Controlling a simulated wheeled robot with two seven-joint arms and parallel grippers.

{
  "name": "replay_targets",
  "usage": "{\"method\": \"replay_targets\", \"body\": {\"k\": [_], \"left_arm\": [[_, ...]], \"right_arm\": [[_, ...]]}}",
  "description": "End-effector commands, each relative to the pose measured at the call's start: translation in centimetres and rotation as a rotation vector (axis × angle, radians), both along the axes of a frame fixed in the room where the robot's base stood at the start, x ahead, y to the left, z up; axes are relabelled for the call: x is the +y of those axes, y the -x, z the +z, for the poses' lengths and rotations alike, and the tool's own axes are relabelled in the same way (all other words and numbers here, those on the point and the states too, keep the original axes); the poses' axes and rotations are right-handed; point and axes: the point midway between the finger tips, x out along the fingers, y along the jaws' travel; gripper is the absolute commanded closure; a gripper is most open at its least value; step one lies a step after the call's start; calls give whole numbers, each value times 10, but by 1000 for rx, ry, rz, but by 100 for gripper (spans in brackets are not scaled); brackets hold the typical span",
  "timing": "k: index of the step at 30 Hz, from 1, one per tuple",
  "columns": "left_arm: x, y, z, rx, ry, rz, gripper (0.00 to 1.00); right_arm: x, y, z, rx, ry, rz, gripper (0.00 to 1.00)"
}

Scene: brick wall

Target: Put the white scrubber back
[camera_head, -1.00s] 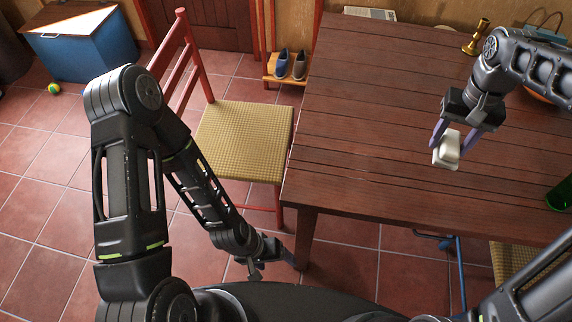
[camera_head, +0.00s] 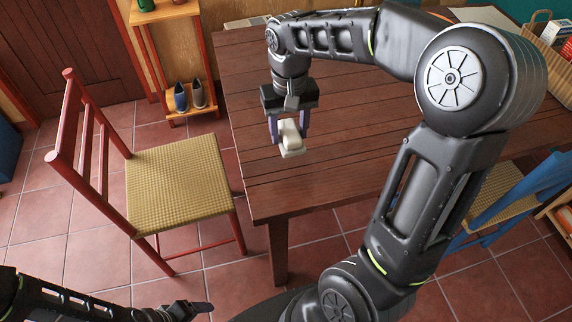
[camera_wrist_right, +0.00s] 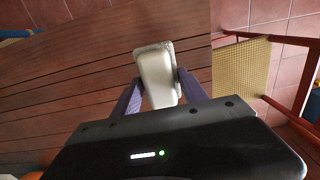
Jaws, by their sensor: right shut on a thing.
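The white scrubber (camera_head: 291,139) is a pale block with a rough greyish edge. My right gripper (camera_head: 288,126) is shut on it, one purple-grey finger on each side, and it appears over the left part of the wooden table (camera_head: 340,165). In the right wrist view the scrubber (camera_wrist_right: 157,82) sits between the two fingers, with table planks behind it. Its exact height over the table is hard to tell. My left gripper (camera_head: 190,308) is low at the bottom left, away from the table; its finger gap cannot be made out.
A red chair with a woven seat (camera_head: 180,180) stands left of the table. A small shelf (camera_head: 165,60) with a pair of shoes (camera_head: 190,96) is behind it. A blue chair (camera_head: 520,190) is at the right, and a paper bag (camera_head: 550,50) at the back right. The near-left tabletop is clear.

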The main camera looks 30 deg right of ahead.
Motion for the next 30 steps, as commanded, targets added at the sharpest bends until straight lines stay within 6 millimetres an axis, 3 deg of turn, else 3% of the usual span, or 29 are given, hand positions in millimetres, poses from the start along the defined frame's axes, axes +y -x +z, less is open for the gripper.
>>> {"method": "replay_targets", "body": {"k": [10,22,30], "left_arm": [[0,0,-2,0,0,1,23],[0,0,-2,1,-1,1,23],[0,0,-3,1,-1,1,23]], "right_arm": [[0,1,-55,5,-1,-1,88],[0,0,-63,1,0,-1,88],[0,1,-96,4,0,-1,88]]}}
